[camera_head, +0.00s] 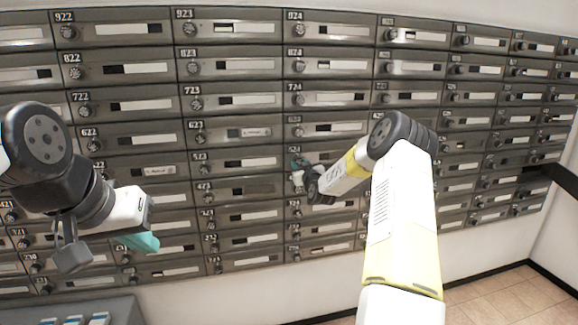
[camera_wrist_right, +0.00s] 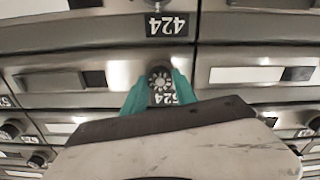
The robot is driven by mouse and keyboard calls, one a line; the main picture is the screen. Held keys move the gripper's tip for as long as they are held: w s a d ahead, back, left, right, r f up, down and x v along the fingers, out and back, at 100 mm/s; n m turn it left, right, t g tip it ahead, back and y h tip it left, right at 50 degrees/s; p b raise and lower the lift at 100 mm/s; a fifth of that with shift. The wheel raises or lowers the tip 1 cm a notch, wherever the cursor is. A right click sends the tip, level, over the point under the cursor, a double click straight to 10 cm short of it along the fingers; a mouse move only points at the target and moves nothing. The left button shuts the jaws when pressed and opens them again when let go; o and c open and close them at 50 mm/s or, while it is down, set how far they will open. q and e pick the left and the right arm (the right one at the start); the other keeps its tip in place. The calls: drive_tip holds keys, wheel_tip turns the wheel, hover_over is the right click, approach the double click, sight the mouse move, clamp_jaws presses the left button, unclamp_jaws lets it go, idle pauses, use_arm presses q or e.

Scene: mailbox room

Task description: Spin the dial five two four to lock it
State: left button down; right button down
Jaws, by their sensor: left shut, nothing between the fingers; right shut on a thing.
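The dial (camera_wrist_right: 160,78) of mailbox 524 is a small dark knurled knob, seen upside down in the right wrist view. Its number plate (camera_wrist_right: 165,97) is partly covered by my gripper. My right gripper (camera_wrist_right: 160,84) is shut on this dial, with one teal finger on each side. In the head view my right gripper (camera_head: 298,166) reaches the 524 row, and the dial is hidden there. The door (camera_wrist_right: 62,80) of 524 looks flush with its frame. My left gripper (camera_head: 141,243) is shut and empty, in front of the lower left mailboxes and apart from them.
Rows of grey mailboxes with similar dials fill the wall. Mailbox 424 (camera_wrist_right: 166,25) is directly beside 524 vertically. A grey unit (camera_head: 80,307) with light blue and white items stands at the lower left. Tiled floor (camera_head: 515,300) is open at the lower right.

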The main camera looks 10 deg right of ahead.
drive_tip(key=shift+m, duration=0.3)
drive_tip(key=m, duration=2.1)
drive_tip(key=shift+m, duration=6.7)
